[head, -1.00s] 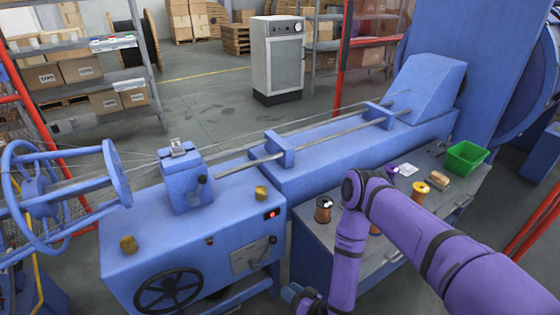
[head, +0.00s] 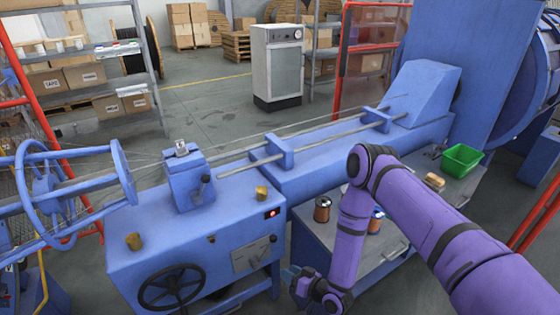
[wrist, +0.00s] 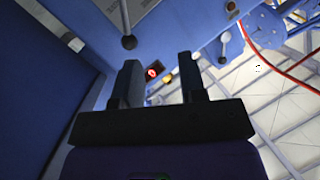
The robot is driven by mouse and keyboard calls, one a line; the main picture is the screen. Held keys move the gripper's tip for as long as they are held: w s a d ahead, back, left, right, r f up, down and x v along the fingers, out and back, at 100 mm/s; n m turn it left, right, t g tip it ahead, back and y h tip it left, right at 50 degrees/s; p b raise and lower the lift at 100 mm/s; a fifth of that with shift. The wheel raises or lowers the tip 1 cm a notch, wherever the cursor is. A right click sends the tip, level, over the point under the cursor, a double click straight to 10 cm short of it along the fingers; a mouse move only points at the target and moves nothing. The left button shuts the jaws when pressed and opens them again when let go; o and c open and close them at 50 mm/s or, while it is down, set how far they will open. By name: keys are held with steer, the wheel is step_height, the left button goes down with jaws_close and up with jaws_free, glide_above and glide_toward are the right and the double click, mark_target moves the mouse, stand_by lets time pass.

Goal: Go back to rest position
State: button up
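My purple arm comes in from the lower right of the head view and bends down in front of the workbench. My gripper (head: 296,277) hangs low beside the blue machine body, near the front of the bench. In the wrist view my gripper (wrist: 158,85) shows two dark fingers standing apart with nothing between them. Beyond the fingers, the wrist view looks up at the blue machine, with a lit red button or display (wrist: 154,71) and a black ball-ended lever (wrist: 128,42).
The blue strander (head: 200,235) with its handwheel (head: 170,288) stands left of my gripper. The grey workbench (head: 390,245) carries a copper spool (head: 322,209), a brush (head: 434,181) and a green bin (head: 462,160). Red rails (head: 537,215) stand at the right. Open floor lies behind the machine.

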steer(key=w+d+r+n+h, duration=0.1)
steer(key=w+d+r+h, duration=0.1)
steer(key=w+r, duration=0.6)
steer(key=w+d+r+n+h, duration=0.1)
steer(key=w+d+r+h, duration=0.3)
steer(key=r, duration=0.6)
steer(key=w+d+r+m+g+h, duration=0.1)
steer(key=d+r, duration=0.3)
steer(key=r, duration=0.7)
steer(key=d+r+h, duration=0.1)
steer(key=d+r, duration=0.3)
steer(key=r, duration=0.7)
steer(key=s+d+r+m+g+h, duration=0.1)
steer(key=s+d+r+h, duration=0.1)
steer(key=s+d+r, duration=0.45)
steer(key=s+d+r+m+h, duration=0.2)
steer(key=s+d+r, duration=0.1)
steer(key=s+r, duration=0.55)
steer(key=s+d+r+m+g, duration=0.1)
steer(key=s+r, duration=0.3)
steer(key=s, duration=0.7)
steer(key=s+d+r+m+g, duration=0.1)
steer(key=s+r, duration=0.3)
steer(key=s, duration=0.7)
steer(key=shift+s+d+g, duration=0.3)
steer(key=shift+d+g, duration=0.1)
steer(key=shift+d, duration=0.25)
